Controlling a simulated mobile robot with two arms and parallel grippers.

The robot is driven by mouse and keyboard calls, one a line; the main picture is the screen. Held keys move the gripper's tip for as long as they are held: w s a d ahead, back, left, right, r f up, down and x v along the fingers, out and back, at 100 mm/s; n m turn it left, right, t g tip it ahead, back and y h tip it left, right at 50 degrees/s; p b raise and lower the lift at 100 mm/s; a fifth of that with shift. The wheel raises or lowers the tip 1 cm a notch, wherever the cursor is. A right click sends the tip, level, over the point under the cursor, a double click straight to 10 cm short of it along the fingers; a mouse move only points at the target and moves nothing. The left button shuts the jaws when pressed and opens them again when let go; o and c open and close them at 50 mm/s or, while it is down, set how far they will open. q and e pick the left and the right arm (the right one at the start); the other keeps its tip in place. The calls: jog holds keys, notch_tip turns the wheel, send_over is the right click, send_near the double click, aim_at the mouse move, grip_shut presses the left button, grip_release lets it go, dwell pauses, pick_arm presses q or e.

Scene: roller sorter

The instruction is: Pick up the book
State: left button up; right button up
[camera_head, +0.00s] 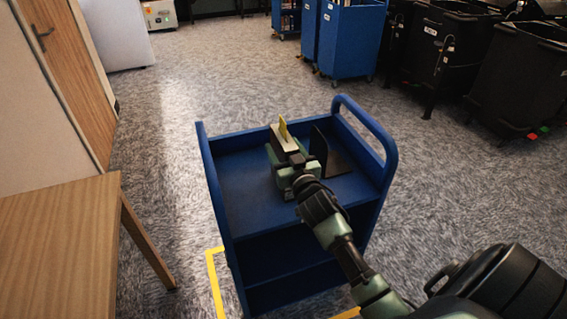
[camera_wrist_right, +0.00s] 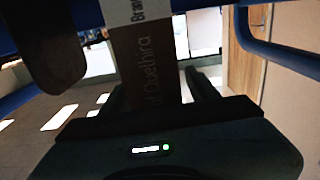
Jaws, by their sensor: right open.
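The book shows in the right wrist view as a dark brown spine (camera_wrist_right: 152,70) with faint lettering and a white label at its top. It stands between the two dark fingers of my right gripper (camera_wrist_right: 160,92). In the head view a thin yellow upright piece (camera_head: 283,125), apparently part of the book, sticks up at the far end of my right gripper (camera_head: 284,146). The gripper is open around the book, over the top shelf of the blue cart (camera_head: 240,195). It hides most of the book. My left gripper is out of view.
A black bookend (camera_head: 322,150) stands on the shelf just right of the gripper. The cart has raised blue end rails (camera_head: 365,125). A wooden table (camera_head: 60,235) is at left. Blue and black bins (camera_head: 350,40) stand at the back.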

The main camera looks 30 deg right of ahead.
grip_shut()
dwell(1.4)
jog(key=shift+r, duration=0.1)
